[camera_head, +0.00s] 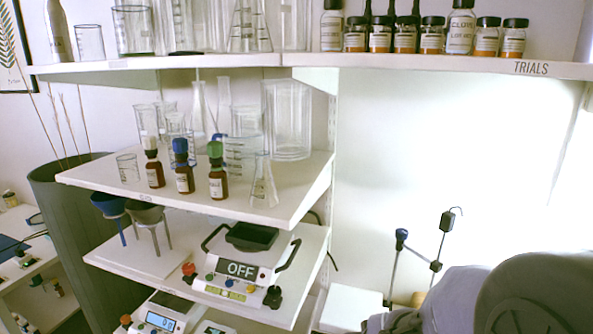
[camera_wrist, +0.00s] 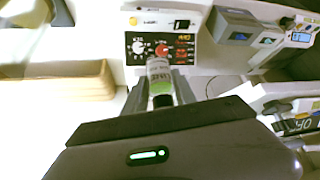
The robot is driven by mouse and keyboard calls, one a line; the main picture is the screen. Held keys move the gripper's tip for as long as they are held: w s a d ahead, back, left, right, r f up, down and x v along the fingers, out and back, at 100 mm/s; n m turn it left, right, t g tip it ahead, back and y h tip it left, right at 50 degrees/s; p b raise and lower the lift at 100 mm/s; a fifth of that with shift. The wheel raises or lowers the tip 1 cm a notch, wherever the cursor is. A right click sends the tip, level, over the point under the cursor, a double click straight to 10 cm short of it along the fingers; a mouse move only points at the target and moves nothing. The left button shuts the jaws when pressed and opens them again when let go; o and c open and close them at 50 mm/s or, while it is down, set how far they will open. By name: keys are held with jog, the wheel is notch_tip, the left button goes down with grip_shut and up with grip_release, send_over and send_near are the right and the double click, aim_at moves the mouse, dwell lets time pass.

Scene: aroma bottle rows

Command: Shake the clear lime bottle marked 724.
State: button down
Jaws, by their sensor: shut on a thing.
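My gripper (camera_wrist: 161,90) shows in the wrist view, with its two fingers shut on a small bottle (camera_wrist: 159,70). The bottle has a clear body, a pale label with dark print, and green at its lower end near the fingers. The label's number is too small to read. The bottle stands out beyond the fingertips in front of a white device. In the head view my arm fills the lower right corner, and the gripper and the held bottle are out of sight.
The white device (camera_wrist: 182,45) has knobs and a red display. A tan block (camera_wrist: 60,82) lies at left. In the head view, amber bottles (camera_head: 184,178) and glassware stand on the middle shelf; more bottles (camera_head: 459,32) line the top shelf. A scale (camera_head: 240,268) reads OFF below.

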jog(key=shift+w+r, duration=0.2)
jog(key=shift+r, duration=1.15)
jog(key=shift+w+r, duration=0.15)
jog(key=shift+r, duration=1.15)
jog(key=f, duration=0.2)
jog(key=s+f, duration=0.1)
jog(key=f, duration=0.2)
jog(key=shift+s+f, duration=0.15)
jog(key=shift+f, duration=0.05)
jog(key=shift+w, duration=0.45)
jog(key=shift+s+r, duration=0.1)
jog(key=shift+s, duration=0.1)
